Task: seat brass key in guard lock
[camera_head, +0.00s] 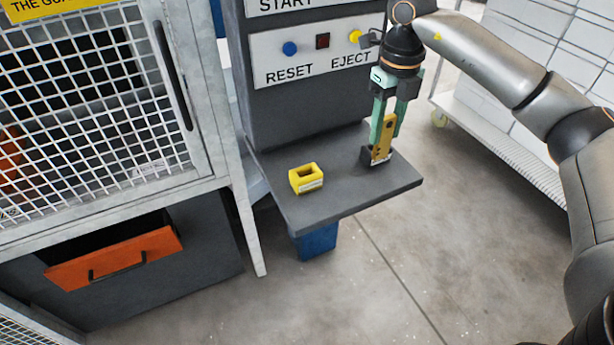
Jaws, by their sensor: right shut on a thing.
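My right gripper (388,118) points down over the right part of the grey shelf and is shut on the brass key (384,142). The key is a flat, upright golden plate. Its lower end is at a small dark block (367,156) on the shelf; I cannot tell whether it is inside, touching or just in front of that block. A yellow block (306,179) with a dark opening in its top and a pale label on its front stands to the left on the shelf. It looks like the guard lock. My left gripper is not in view.
The grey shelf (345,199) is clear between the two blocks. Behind it a panel (310,52) carries blue, dark and yellow buttons. A mesh guard door (100,110) stands at left above an orange drawer (115,259). A white rack (545,45) stands at right.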

